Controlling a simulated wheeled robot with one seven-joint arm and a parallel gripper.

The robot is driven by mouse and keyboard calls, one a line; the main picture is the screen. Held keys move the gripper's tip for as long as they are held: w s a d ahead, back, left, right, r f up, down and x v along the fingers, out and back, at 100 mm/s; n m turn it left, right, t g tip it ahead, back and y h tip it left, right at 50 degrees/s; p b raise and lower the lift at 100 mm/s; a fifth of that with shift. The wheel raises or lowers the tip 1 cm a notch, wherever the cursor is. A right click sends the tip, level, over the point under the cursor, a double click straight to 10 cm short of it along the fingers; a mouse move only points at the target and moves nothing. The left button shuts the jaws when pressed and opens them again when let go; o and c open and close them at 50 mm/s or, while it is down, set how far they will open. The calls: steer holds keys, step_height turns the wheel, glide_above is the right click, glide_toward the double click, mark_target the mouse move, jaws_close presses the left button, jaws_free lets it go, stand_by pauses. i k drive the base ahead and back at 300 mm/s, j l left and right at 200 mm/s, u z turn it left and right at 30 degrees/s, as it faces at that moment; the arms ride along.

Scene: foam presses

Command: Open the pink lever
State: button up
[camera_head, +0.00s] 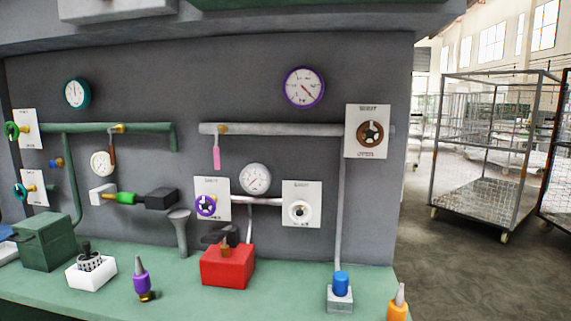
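The pink lever (216,158) hangs straight down from a brass valve fitting (222,129) near the left end of a grey horizontal pipe (285,129). It stands crosswise to that pipe. Nothing touches it and it is in plain sight. My gripper is not in view.
A brown-handled valve (113,150) hangs from a green pipe (85,128) on the left. A purple-rimmed gauge (304,87) is above right. A purple handwheel (206,204) and a white gauge (255,179) lie below. A red box (227,268) stands on the green bench (190,296).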

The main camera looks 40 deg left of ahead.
mark_target(216, 152)
steer(key=u, duration=1.3)
steer(key=i+j+u, duration=0.2)
steer(key=u, duration=0.2)
steer(key=i+j+u, duration=0.35)
steer(key=k+l+z, duration=0.1)
steer(key=z, duration=0.15)
steer(key=k+l+z, duration=0.1)
steer(key=z, duration=0.15)
steer(key=j+u, duration=0.5)
steer(key=u, duration=0.15)
steer(key=i+j+u, duration=0.1)
steer(key=u, duration=0.25)
steer(key=l, duration=0.65)
